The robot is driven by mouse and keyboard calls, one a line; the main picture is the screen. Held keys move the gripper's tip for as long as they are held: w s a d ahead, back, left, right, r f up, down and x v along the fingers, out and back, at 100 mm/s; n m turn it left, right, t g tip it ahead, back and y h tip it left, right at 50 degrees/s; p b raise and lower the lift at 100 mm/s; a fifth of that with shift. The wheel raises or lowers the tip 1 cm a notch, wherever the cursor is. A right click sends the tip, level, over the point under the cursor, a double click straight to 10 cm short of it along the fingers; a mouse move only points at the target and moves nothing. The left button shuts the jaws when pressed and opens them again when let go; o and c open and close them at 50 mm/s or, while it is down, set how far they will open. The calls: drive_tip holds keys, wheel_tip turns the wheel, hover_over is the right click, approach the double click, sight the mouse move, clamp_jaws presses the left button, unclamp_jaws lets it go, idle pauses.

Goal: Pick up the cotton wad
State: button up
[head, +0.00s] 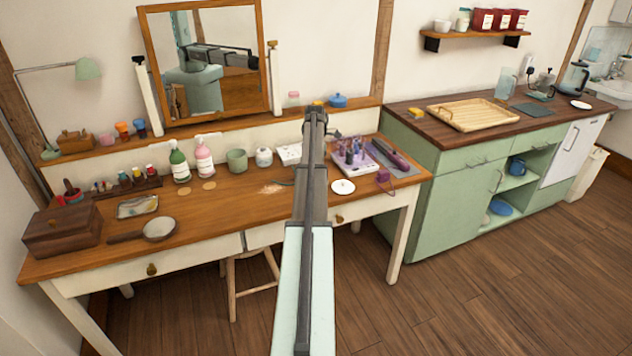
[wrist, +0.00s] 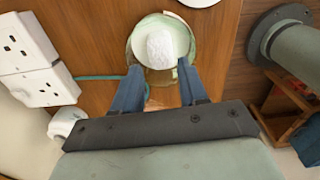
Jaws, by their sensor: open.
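The wad lies between and just beyond the fingertips, and nothing is held. Whether a finger touches the dish's rim I cannot tell. In the head view my arm runs over the wooden dressing table (head: 220,210) and hides the dish, the wad and my fingers.
A white socket block (wrist: 32,60) and green cord (wrist: 98,77) lie left of my fingers in the wrist view. The table's front middle is fairly clear.

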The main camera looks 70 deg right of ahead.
drive_tip(key=f, duration=0.5)
drive_tip(key=shift+s+d, duration=0.1)
drive_tip(key=shift+s, duration=0.1)
drive_tip(key=c, duration=0.7)
drive_tip(key=shift+o, duration=0.2)
drive_tip(key=shift+r, duration=0.15)
wheel_tip(320, 180, up, 10)
